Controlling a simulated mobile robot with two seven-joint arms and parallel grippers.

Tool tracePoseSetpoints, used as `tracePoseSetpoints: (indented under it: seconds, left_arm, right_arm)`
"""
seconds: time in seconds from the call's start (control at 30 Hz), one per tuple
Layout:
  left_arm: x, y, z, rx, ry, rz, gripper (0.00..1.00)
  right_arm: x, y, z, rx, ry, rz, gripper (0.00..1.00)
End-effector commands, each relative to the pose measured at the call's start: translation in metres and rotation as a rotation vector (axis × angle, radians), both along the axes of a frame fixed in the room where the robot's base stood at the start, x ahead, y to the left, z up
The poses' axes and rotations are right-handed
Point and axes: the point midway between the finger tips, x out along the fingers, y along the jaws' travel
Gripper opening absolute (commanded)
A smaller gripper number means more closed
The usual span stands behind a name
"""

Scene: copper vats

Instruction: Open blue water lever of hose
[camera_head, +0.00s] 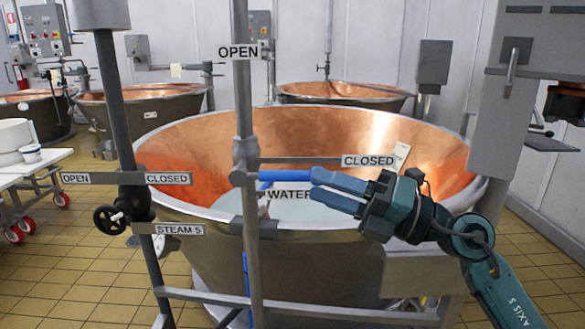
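The blue water lever (284,175) is in the middle of the head view. It lies horizontally, pointing right from the grey vertical pipe (246,120), below the CLOSED sign (369,161). The OPEN sign (239,52) is higher on the pipe. A WATER sign (288,194) sits just under the lever. My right gripper (314,181) comes in from the right. Its two blue fingers are apart, with their tips at the lever's free end. The upper finger overlaps the lever's end in the picture, so contact is unclear. My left gripper is not in view.
A large copper vat (200,150) stands behind the pipe. To the left is a steam pipe with a black handwheel (110,219) and its own OPEN and CLOSED signs. A horizontal grey rail (330,312) crosses low in front. A white cart (28,170) stands far left.

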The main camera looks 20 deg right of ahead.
Motion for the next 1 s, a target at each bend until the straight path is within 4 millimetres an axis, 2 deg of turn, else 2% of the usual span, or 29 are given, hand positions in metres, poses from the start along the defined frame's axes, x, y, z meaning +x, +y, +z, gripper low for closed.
tracePoseSetpoints:
  seconds: [0.03, 0.1, 0.3, 0.7, 1.0]
  left_arm:
    - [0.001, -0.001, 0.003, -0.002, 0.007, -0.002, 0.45]
    - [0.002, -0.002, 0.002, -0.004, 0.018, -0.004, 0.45]
    - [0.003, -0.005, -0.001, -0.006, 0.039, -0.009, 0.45]
    - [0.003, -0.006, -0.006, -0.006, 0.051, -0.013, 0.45]
    - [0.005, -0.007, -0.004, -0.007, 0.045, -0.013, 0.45]
  right_arm:
    - [0.005, 0.009, 0.007, 0.004, -0.003, 0.003, 0.37]
    - [0.013, 0.019, 0.009, 0.005, -0.002, 0.001, 0.37]
    - [0.028, 0.040, 0.012, 0.003, -0.001, 0.000, 0.37]
    - [0.033, 0.047, 0.012, 0.002, 0.001, 0.000, 0.37]
    - [0.033, 0.046, 0.012, 0.002, 0.001, 0.000, 0.14]
